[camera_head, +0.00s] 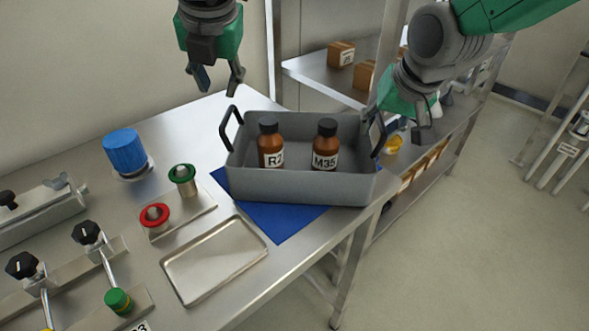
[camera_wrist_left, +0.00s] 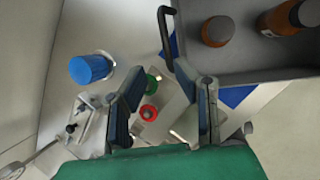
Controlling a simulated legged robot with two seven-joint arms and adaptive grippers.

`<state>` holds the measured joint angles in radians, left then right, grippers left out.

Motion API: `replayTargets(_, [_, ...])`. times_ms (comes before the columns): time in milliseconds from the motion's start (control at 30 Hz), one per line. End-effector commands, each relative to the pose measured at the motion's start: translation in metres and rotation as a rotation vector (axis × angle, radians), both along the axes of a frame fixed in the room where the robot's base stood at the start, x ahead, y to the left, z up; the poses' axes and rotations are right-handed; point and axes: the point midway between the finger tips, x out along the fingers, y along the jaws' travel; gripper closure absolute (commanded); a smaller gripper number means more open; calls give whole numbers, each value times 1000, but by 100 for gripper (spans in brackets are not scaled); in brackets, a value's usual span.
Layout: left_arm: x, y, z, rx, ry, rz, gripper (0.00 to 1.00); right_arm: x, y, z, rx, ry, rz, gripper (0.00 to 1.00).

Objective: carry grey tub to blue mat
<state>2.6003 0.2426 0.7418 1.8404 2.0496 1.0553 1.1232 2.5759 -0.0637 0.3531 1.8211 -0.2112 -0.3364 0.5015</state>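The grey tub (camera_head: 300,188) stands on the metal table, over part of the blue mat (camera_head: 282,222), whose corners show at its left and front. Two brown bottles with black caps, R2 (camera_head: 270,148) and M35 (camera_head: 325,150), stand upright in the tub. My left gripper (camera_head: 217,92) is open and empty, above and behind the tub's left handle (camera_head: 228,128). In the left wrist view the tub (camera_wrist_left: 245,62) shows at the upper right, outside the spread fingers (camera_wrist_left: 165,118). My right gripper (camera_head: 402,130) is beside the tub's right handle (camera_head: 378,135); its finger gap is unclear.
A shallow metal tray (camera_head: 213,260) lies in front of the mat. A blue knob (camera_head: 125,152), a green ring (camera_head: 182,175), a red ring (camera_head: 154,216) and black-handled valves (camera_head: 88,233) stand at the left. A shelf (camera_head: 325,78) with brown boxes is behind. The table edge runs close right of the tub.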

Motion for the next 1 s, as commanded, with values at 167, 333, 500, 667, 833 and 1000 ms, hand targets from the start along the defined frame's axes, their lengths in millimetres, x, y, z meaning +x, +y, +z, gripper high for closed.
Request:
replayTargets(167, [-5, -4, 13, 0, 0, 1, 74, 0, -2, 2, 2, -1, 0, 74])
replayTargets(333, [-6, -4, 14, 1, 0, 0, 74, -8, -5, 21, 1, -3, -1, 74])
replayTargets(500, [-7, -2, 14, -1, 0, 1, 74, -22, -7, 55, 0, -5, -1, 74])
replayTargets(667, [-6, -1, 14, -2, 1, 0, 74, -34, -11, 83, -3, -3, 0, 74])
replayTargets(833, [-5, -2, 14, -1, 1, 1, 74, -41, -14, 102, -4, 0, 0, 74])
replayTargets(1000, [-5, -3, 14, -1, 1, 0, 74, -44, -15, 108, -4, 1, 0, 74])
